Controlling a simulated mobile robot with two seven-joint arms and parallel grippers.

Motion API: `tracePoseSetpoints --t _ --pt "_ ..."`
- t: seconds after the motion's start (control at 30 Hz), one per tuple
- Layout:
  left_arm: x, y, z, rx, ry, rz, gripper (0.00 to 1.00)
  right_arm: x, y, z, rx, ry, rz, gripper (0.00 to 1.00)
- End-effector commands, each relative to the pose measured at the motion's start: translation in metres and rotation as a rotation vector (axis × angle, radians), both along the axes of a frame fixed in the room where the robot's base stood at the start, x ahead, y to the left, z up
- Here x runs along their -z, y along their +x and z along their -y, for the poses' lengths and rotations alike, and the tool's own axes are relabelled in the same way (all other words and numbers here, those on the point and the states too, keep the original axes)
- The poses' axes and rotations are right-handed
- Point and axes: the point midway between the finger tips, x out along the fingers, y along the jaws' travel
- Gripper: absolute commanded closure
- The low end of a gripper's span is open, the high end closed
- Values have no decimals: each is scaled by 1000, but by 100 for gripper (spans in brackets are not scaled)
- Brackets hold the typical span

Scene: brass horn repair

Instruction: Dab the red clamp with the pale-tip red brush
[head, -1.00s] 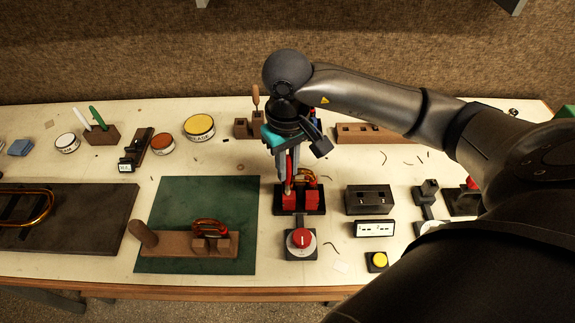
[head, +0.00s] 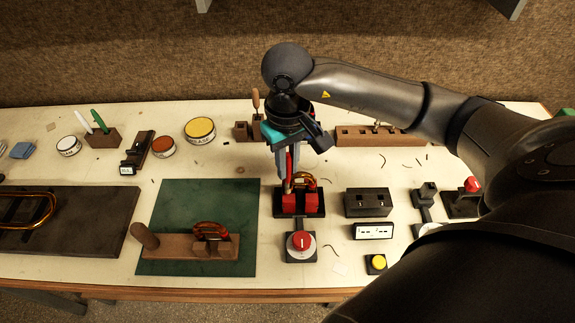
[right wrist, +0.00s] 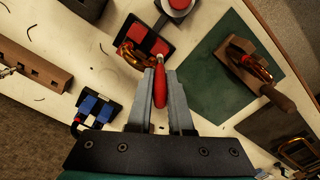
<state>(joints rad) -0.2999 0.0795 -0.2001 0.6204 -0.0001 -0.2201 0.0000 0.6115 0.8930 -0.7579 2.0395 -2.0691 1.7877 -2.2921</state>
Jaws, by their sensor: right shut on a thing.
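My right gripper (head: 287,178) is shut on the red brush (right wrist: 160,86), which points pale tip outward between the fingers. In the head view the brush (head: 288,160) hangs roughly upright at the left of the red clamp (head: 302,203). The clamp has red blocks on a dark base and a curved brass piece (head: 306,180) at its back. In the right wrist view the clamp (right wrist: 148,42) lies just past the brush tip, near the brass piece. I cannot tell whether the tip touches anything. My left gripper is not in view.
A red-knobbed dial (head: 300,244) stands in front of the clamp. A black box (head: 368,202) is to its right. A green mat (head: 190,195) with a wooden holder (head: 175,245) and brass piece is to its left. Wooden racks (head: 365,136) stand behind.

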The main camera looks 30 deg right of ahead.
Motion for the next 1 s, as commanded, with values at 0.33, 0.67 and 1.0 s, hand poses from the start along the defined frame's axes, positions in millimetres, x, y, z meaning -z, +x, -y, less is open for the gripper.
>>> tracePoseSetpoints --t 0.33,0.67,1.0 --pt "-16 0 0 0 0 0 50 -31 0 0 -1 -1 2 100" --pt "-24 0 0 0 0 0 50 -50 0 0 0 0 2 100" --pt "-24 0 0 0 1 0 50 -50 0 0 0 0 1 100"
